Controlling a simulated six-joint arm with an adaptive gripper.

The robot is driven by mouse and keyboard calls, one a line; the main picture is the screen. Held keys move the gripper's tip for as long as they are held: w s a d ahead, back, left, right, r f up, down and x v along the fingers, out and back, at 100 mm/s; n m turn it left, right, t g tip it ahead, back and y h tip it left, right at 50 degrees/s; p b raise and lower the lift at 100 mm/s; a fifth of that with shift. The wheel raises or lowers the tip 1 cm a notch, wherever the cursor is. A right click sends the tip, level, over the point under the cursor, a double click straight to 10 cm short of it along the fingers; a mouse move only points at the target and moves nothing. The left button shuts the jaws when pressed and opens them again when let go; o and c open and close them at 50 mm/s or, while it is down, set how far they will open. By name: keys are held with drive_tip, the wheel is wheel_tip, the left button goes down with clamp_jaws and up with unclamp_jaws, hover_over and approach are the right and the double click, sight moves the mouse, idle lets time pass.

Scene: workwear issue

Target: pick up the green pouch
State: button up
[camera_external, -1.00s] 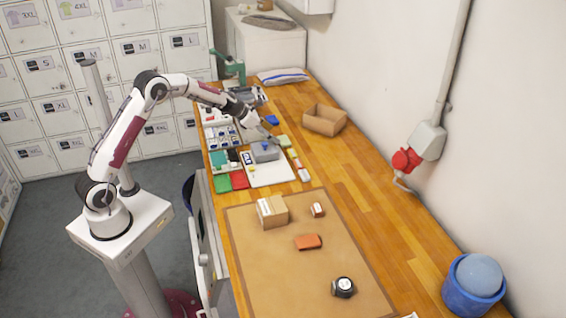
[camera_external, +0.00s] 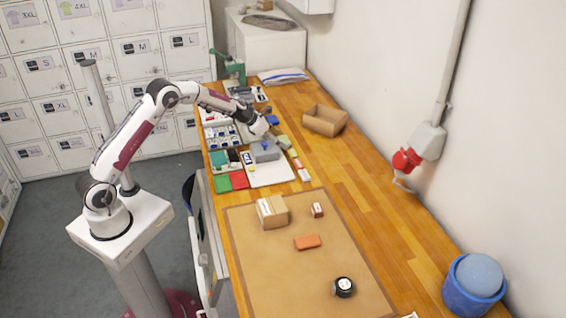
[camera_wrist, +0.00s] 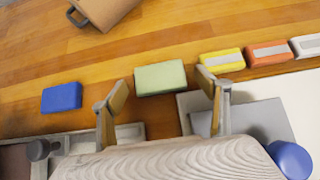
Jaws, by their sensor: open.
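The light green pouch (camera_wrist: 160,78) lies flat on the wooden worktop, between a blue block and a yellow one in the wrist view. In the external view the green pouch (camera_external: 283,141) is small, just right of my gripper (camera_external: 268,134). In the wrist view my gripper (camera_wrist: 162,92) is open, with one finger to the left and one to the right of the pouch's near edge. Nothing is between the fingers that I can see as held. The pouch lies just beyond the fingertips in the picture; I cannot tell the height gap.
A blue block (camera_wrist: 62,98) lies left of the pouch. Yellow (camera_wrist: 222,61) and orange (camera_wrist: 268,54) blocks lie to its right. A grey box with a blue knob (camera_wrist: 290,158) stands near the right finger. An open cardboard box (camera_external: 325,120) stands further right on the worktop.

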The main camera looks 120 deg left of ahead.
idle(0.3)
drive_tip(key=c, duration=1.2)
drive_tip(key=shift+r, duration=0.1)
wheel_tip(320, 180, up, 18)
drive_tip(key=shift+f, duration=0.1)
idle(0.4)
